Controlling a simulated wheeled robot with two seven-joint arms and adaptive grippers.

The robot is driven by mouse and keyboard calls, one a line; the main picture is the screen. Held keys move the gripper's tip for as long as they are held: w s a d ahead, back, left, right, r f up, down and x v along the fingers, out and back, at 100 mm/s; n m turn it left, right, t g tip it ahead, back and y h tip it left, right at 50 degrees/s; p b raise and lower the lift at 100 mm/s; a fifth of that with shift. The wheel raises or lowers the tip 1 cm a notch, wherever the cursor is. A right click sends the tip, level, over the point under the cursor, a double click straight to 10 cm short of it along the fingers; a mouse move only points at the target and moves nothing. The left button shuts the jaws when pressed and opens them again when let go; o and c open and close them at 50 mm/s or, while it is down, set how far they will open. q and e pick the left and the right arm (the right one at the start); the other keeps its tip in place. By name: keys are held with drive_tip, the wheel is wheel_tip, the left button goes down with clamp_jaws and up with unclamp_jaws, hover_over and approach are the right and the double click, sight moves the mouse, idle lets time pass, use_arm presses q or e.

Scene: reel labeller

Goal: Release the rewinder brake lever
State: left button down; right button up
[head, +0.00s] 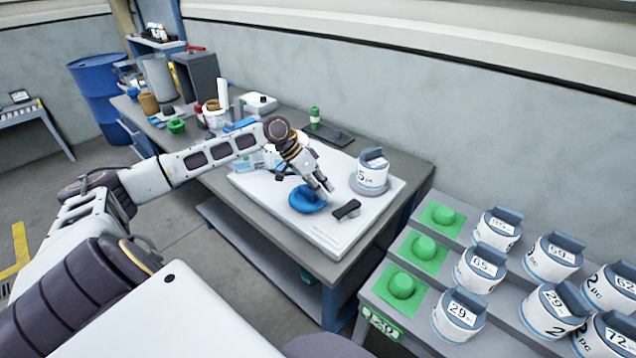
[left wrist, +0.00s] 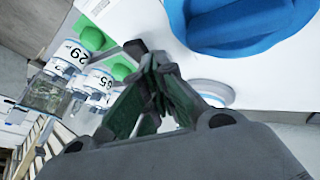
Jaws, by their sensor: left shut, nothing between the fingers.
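The reel labeller is a white machine plate (head: 330,234) on the grey bench, with a round blue part (head: 307,200) on its front half. A short black lever-like piece (head: 347,209) sticks up just right of the blue part; I cannot be sure that it is the brake lever. My left gripper (head: 326,190) is shut and empty, pointing down above the plate between the blue part and the black piece. In the left wrist view the fingers (left wrist: 160,72) are together, with the blue part (left wrist: 245,25) close by. Whether they touch anything is unclear. My right gripper is out of view.
A white labelled jar (head: 372,174) stands on the plate's right rear. Right of the bench, a stepped rack holds several labelled jars (head: 458,315) and green pads (head: 402,286). Bottles and bins crowd the bench's far left. The plate's front right is clear.

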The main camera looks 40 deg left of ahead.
sight(347, 209)
use_arm(q)
drive_tip(key=x, duration=0.3)
drive_tip(key=shift+d+f, duration=0.15)
drive_tip(key=shift+f, duration=0.1)
drive_tip(key=shift+w+d+f, duration=0.2)
drive_tip(key=shift+d+f, duration=0.1)
drive_tip(key=shift+f, duration=0.15)
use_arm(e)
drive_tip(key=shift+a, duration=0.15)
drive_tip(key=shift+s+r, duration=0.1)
use_arm(q)
drive_tip(key=shift+d+p, duration=0.1)
drive_tip(key=shift+p, duration=0.25)
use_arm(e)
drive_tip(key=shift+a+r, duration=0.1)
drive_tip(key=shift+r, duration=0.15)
